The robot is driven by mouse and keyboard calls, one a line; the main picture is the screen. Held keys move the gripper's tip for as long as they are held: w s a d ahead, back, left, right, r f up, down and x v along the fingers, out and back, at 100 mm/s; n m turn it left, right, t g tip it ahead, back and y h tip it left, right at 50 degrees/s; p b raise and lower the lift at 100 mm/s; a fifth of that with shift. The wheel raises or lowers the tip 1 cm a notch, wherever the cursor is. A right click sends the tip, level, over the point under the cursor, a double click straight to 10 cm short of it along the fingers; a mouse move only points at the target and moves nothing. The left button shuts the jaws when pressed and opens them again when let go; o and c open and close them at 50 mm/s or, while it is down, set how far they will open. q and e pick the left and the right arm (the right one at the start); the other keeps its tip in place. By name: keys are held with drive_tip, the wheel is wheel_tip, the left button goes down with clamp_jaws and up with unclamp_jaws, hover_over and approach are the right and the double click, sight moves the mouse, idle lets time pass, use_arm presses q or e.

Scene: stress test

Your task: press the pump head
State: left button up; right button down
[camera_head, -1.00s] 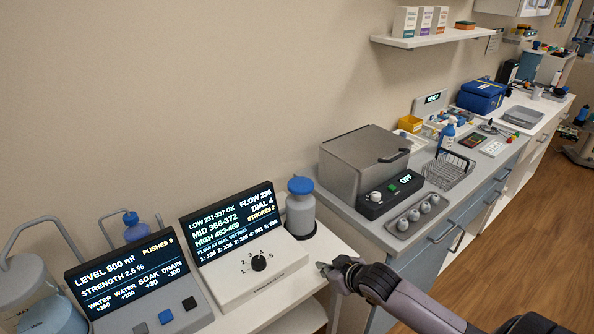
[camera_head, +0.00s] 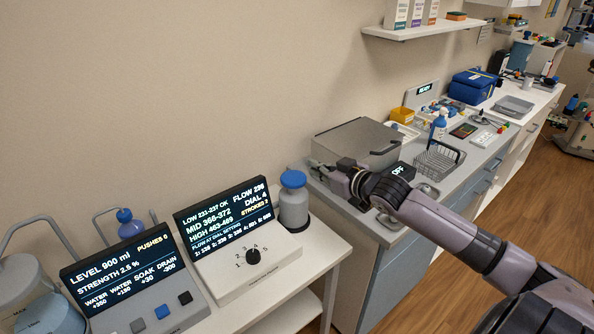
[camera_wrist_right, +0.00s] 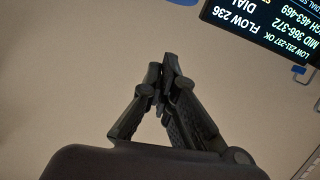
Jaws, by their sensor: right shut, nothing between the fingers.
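A grey bottle (camera_head: 294,208) with a wide blue pump head (camera_head: 293,179) stands upright on the white bench, right of the dial panel. The panel's display (camera_head: 224,215) reads FLOW 236, DIAL 4 and LOW 231-237 OK. My right gripper (camera_head: 318,167) is raised just right of the pump head and a little higher in the picture, apart from it. In the right wrist view its fingers (camera_wrist_right: 157,76) are shut and empty. A blue piece (camera_wrist_right: 184,2) is cut off at that view's top edge; I cannot tell surely if it is the pump head. My left gripper is out of view.
A dial box (camera_head: 252,270) and a second display panel (camera_head: 118,262) with buttons stand to the left. A grey lidded machine (camera_head: 352,143) stands on the counter behind my right arm. A wire basket (camera_head: 440,160) is farther right. The wall is close behind the bottle.

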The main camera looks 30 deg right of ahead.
drive_tip(key=p, duration=0.2)
hover_over(297, 180)
drive_tip(key=shift+w+a+f, duration=0.1)
drive_tip(key=shift+f, duration=0.5)
drive_tip(key=shift+w+a+f, duration=0.1)
drive_tip(key=shift+f, duration=0.45)
wheel_tip(297, 180, down, 3)
drive_tip(key=shift+s+d+r+p, duration=0.1)
drive_tip(key=shift+p, duration=0.4)
drive_tip(key=shift+s+d+f, duration=0.1)
drive_tip(key=shift+f, duration=0.55)
